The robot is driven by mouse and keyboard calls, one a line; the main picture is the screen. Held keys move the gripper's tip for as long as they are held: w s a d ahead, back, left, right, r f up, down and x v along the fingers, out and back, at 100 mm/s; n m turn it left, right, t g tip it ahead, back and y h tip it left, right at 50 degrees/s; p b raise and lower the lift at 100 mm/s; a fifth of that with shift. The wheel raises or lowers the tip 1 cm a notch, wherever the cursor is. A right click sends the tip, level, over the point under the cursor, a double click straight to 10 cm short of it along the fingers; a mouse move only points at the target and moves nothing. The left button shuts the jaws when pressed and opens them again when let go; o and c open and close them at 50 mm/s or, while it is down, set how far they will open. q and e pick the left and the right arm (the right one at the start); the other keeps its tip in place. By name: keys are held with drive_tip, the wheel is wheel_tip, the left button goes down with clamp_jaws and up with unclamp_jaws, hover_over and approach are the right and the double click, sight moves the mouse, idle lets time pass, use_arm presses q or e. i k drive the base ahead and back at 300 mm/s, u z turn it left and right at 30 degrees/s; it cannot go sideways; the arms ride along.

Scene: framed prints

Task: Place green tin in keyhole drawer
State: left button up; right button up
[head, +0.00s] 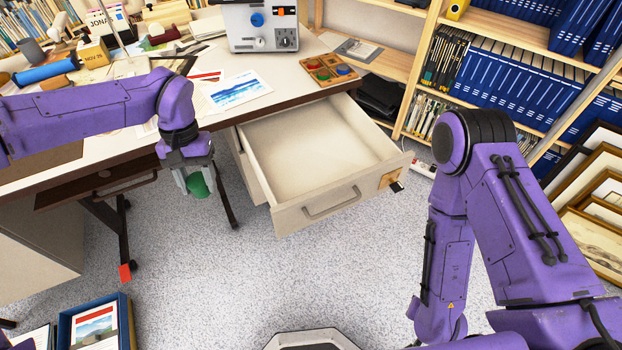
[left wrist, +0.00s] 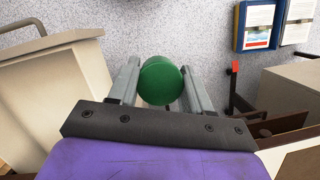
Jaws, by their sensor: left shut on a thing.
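The green tin (head: 199,186) is held between the fingers of my left gripper (head: 197,182), above the floor and in front of the desk edge. The left wrist view also shows the round green tin (left wrist: 161,82) between the two grey fingers (left wrist: 160,88). The keyhole drawer (head: 290,205) is pulled open and looks empty inside. A brass lock plate with a key (head: 391,180) is on its front at the right. The tin is to the left of the drawer, outside it. My right arm shows at the right, but its gripper is not in view.
The desk (head: 170,130) holds a white device (head: 262,28), a blue print (head: 238,91) and a wooden tray with coloured discs (head: 328,70). Framed prints (head: 600,185) lean at the right. A blue box of prints (head: 95,325) stands at lower left. Floor before the drawer is clear.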

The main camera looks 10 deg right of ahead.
sight(312, 154)
drive_tip(key=k, duration=0.2)
drive_tip(key=z, duration=1.1)
drive_tip(key=i, duration=0.95)
drive_tip(key=z, duration=0.05)
